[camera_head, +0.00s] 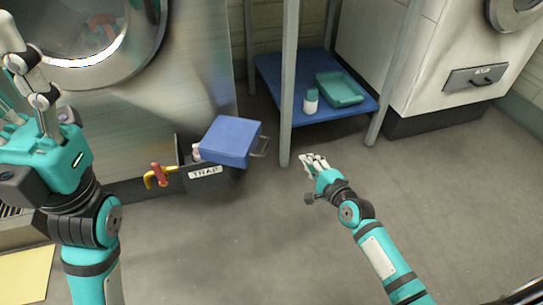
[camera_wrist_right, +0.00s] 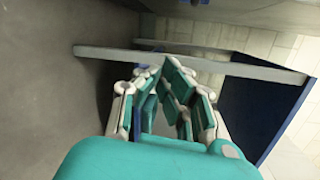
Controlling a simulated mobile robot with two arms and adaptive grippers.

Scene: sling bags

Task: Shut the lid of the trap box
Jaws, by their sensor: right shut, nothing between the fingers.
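The trap box (camera_head: 215,180) is a low dark box with a "TRAP" label, set against the foot of the steel machine in the head view. Its blue lid (camera_head: 228,138) is raised and tilted, with a grey handle (camera_head: 261,148) on its right side. A small pale item shows at the opening left of the lid; the rest of the inside is hidden. My right gripper (camera_head: 314,160) is shut and empty, right of the lid handle and apart from it. It also shows in the wrist view (camera_wrist_right: 165,68). My left gripper (camera_head: 14,62) is at the far left, fingers up and apart, holding nothing visible.
A valve with a red and yellow handle (camera_head: 158,175) sits just left of the box. A rack with a blue lower shelf (camera_head: 275,70) holds a teal tray (camera_head: 340,90) and a white bottle (camera_head: 311,101); its front leg (camera_head: 286,130) stands near the lid. The floor (camera_head: 230,250) in front is clear.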

